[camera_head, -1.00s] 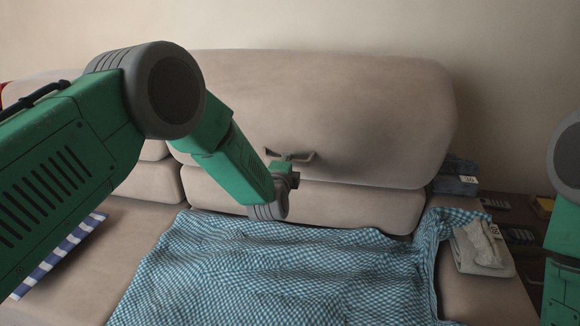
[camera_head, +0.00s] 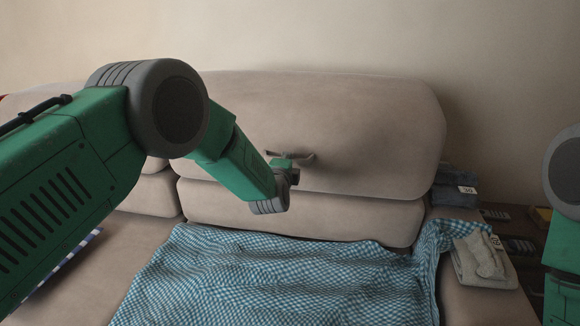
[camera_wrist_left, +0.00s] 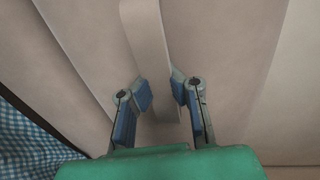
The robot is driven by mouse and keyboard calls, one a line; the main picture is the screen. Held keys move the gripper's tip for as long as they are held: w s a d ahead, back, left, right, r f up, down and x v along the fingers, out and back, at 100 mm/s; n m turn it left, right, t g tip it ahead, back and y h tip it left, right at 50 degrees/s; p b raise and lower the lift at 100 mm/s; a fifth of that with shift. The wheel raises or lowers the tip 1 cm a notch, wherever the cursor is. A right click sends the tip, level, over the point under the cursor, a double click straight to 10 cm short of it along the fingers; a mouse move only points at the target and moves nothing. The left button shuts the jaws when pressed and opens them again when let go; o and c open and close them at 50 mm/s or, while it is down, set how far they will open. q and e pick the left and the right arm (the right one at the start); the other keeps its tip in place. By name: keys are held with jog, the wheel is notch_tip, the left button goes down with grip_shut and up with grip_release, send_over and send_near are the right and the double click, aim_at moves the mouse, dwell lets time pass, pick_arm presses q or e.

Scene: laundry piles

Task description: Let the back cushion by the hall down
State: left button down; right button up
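The large beige back cushion (camera_head: 380,125) leans against the wall above a lower beige cushion section (camera_head: 335,213). A beige pull strap (camera_head: 308,158) sticks out from its front face, low down. My left gripper (camera_head: 285,172) is at this strap, its fingers mostly hidden by the wrist. In the left wrist view the strap (camera_wrist_left: 146,35) runs between the two blue-padded fingers of my left gripper (camera_wrist_left: 160,92), and the pads appear closed against it. My right arm shows at the right edge; its gripper is out of view. Another back cushion at the left is mostly behind my left arm.
A blue checked blanket (camera_head: 270,285) covers the seat's middle. A dark side table (camera_head: 525,225) holds remotes. A striped cloth (camera_head: 65,262) lies at left.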

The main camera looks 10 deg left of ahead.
pick_arm(q)
jog(key=shift+w+a+r+b, duration=0.1)
jog(key=shift+w+a+b, duration=0.15)
jog(key=shift+w+b, duration=0.4)
jog(key=shift+w+a+r+b, duration=0.1)
jog(key=shift+w+a+b, duration=0.15)
jog(key=shift+w, duration=0.7)
jog(key=c, duration=1.5)
grip_release()
jog(key=shift+s+a+r, duration=0.1)
jog(key=shift+r, duration=0.05)
jog(key=shift+c, duration=0.2)
jog(key=shift+a, duration=0.1)
jog(key=shift+s+d, duration=0.1)
jog(key=shift+d, duration=0.1)
jog(key=s+p, duration=0.1)
jog(key=s+d+p, duration=0.1)
jog(key=p, duration=0.1)
jog(key=shift+s+r, duration=0.2)
jog(key=shift+r, duration=0.2)
jog(key=s+p, duration=0.4)
jog(key=s, duration=0.2)
jog(key=shift+s+r, duration=0.15)
jog(key=shift+a, duration=0.15)
